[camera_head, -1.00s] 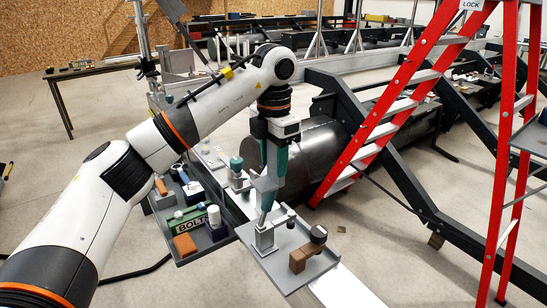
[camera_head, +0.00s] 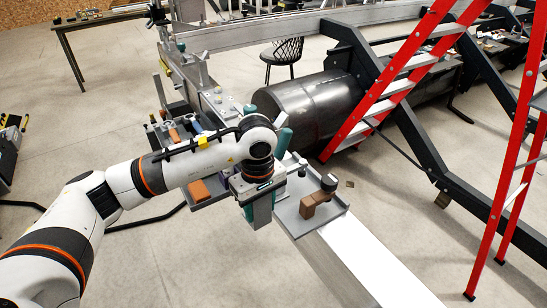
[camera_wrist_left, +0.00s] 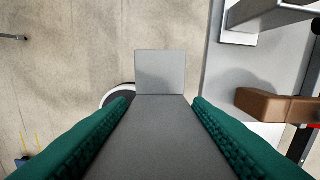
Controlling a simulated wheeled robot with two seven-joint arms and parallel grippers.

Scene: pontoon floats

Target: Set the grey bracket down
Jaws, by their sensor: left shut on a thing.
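The grey bracket (camera_wrist_left: 160,72) is between the green fingers of my left gripper (camera_wrist_left: 160,112) in the left wrist view. It has a long flat part between the fingers and a square plate at its far end. In the head view my left gripper (camera_head: 260,212) points down beside the left edge of a grey tray (camera_head: 322,222). The bracket is apart from the tray in that view. My right gripper is not in view.
A brown block (camera_head: 308,206) and a black cylinder (camera_head: 329,182) stand on the tray. The tray sits at a long white beam (camera_head: 370,255). A dark drum (camera_head: 305,105) and a red ladder (camera_head: 390,85) stand behind.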

